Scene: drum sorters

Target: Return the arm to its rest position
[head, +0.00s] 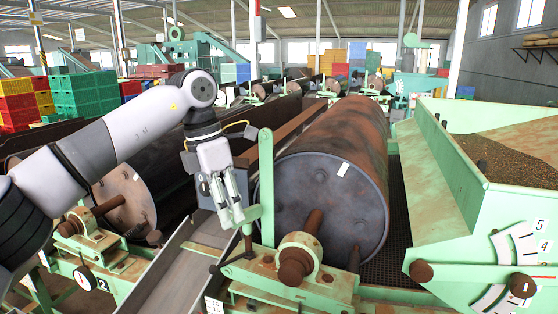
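My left arm comes in from the left and bends down. Its gripper (234,213) points downward beside a green upright lever (266,185) on the sorter's frame, above the metal chute (182,268). The fingers look close to the lever, but I cannot tell whether they touch it. The fingers look near each other, and their gap is not clear. My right gripper is not in view.
A large rusty drum (338,180) lies right of the gripper, with another drum (126,196) behind my arm. A green hopper (462,215) of grain stands at the right. Stacked crates (85,93) stand at the back left.

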